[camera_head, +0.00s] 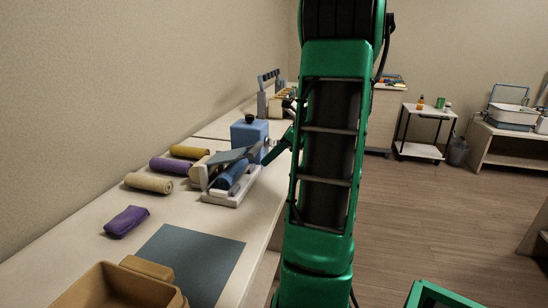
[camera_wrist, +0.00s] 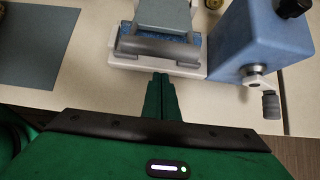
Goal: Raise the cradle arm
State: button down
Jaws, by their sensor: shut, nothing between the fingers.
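A cradle with a white base (camera_head: 238,199) and a blue roll (camera_head: 231,175) stands on the bench, with a flat grey-blue plate (camera_head: 226,156) tilted over it. In the wrist view, a dark grey bar (camera_wrist: 158,48) crosses the cradle's near side below the plate (camera_wrist: 165,14). I cannot tell for certain which part is the cradle arm. My gripper (camera_wrist: 163,78) is shut and empty, its fingertips just in front of the white base's near edge, below the bar in the picture. Contact cannot be told. In the head view, my arm hides part of the bench.
A blue box (camera_wrist: 262,40) with a crank handle (camera_wrist: 269,102) stands close right of the cradle. Yellow and purple rolls (camera_head: 148,182) lie left of it. A grey mat (camera_head: 190,262) and brown tray (camera_head: 105,290) are nearer. Bare bench lies between mat and cradle.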

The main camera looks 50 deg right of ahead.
jog(key=shift+w+a+r, duration=0.15)
jog(key=shift+w+r, duration=0.15)
jog(key=shift+r, duration=0.3)
jog(key=shift+w+a+r, duration=0.1)
jog(key=shift+w+r, duration=0.15)
jog(key=shift+r, duration=0.35)
